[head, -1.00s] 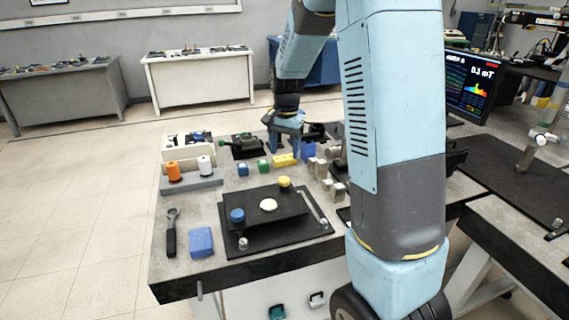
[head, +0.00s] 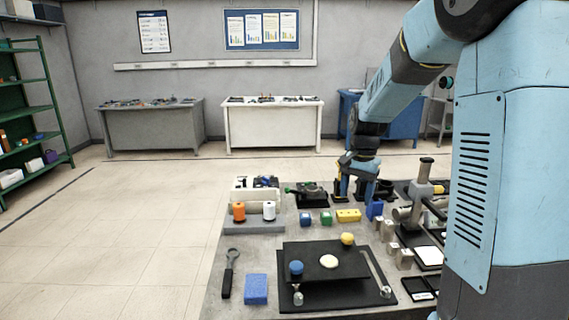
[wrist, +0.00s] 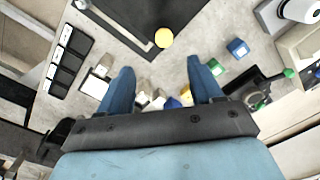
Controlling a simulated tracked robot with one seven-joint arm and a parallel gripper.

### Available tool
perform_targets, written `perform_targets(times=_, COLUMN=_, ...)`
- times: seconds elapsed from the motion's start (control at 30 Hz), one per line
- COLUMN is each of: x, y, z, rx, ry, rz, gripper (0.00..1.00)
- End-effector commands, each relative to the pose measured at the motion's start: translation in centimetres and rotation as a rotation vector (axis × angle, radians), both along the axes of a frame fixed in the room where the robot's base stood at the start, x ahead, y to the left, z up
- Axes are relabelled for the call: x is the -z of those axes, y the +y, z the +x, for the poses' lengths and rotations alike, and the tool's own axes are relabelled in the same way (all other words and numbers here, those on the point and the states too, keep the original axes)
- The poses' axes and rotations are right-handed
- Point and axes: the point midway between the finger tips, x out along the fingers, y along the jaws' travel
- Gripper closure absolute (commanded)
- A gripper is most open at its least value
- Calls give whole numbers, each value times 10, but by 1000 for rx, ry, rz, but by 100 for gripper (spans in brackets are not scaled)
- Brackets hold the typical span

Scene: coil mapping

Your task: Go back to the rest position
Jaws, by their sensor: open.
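My gripper (head: 355,190) hangs over the far part of the workbench (head: 215,285), its blue fingers pointing down. In the wrist view my gripper (wrist: 160,80) has its two fingers spread wide with nothing held between them. Below it lie small blocks, among them a yellow block (head: 348,215), a green block (head: 326,218) and a blue block (head: 305,219). A taller blue block (head: 375,209) stands just right of the yellow one. Part of the bench behind the gripper is hidden by the arm.
A microscope-like stand (head: 423,190) is at the right. Open floor lies to the left.

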Motion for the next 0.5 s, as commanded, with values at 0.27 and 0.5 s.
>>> perform_targets(times=0.27, x=-53, y=1, z=-58, rx=-145, ry=-115, rz=4, gripper=35)
perform_targets(times=0.5, x=-84, y=2, z=-112, rx=-273, ry=-211, rz=-16, gripper=35)
